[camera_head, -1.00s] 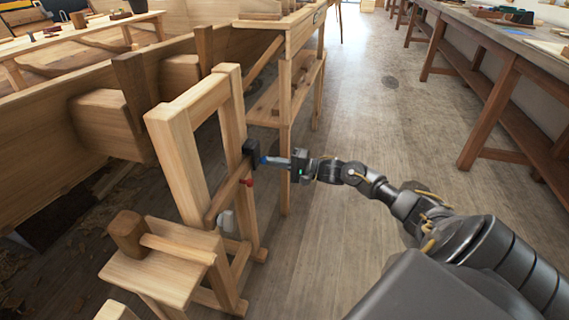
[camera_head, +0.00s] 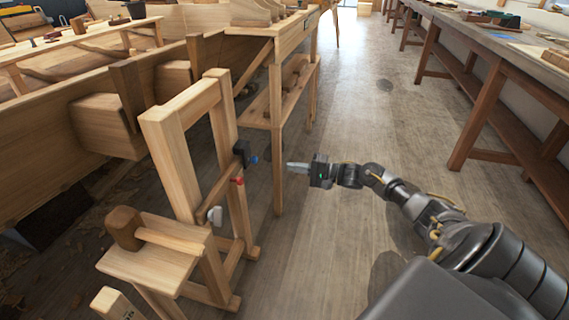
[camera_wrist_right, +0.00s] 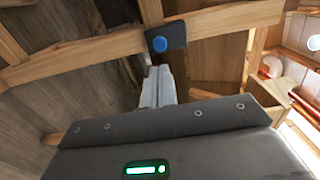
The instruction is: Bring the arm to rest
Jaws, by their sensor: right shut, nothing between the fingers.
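My right gripper (camera_head: 290,166) is in the middle of the head view, shut and empty. Its pale fingers point left at a wooden frame (camera_head: 172,165), with a clear gap between them. On the frame's right post is a black block (camera_head: 241,152) with a blue knob (camera_head: 253,159). In the wrist view the shut fingers (camera_wrist_right: 157,85) lie below the black block (camera_wrist_right: 180,36) and its blue knob (camera_wrist_right: 159,44). My left gripper is not in view.
A red knob (camera_head: 238,181) and a grey piece (camera_head: 215,215) are lower on the frame. A wooden stand with a mallet (camera_head: 124,228) is at lower left. A long bench (camera_head: 520,95) runs along the right. The floor (camera_head: 345,120) between is clear.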

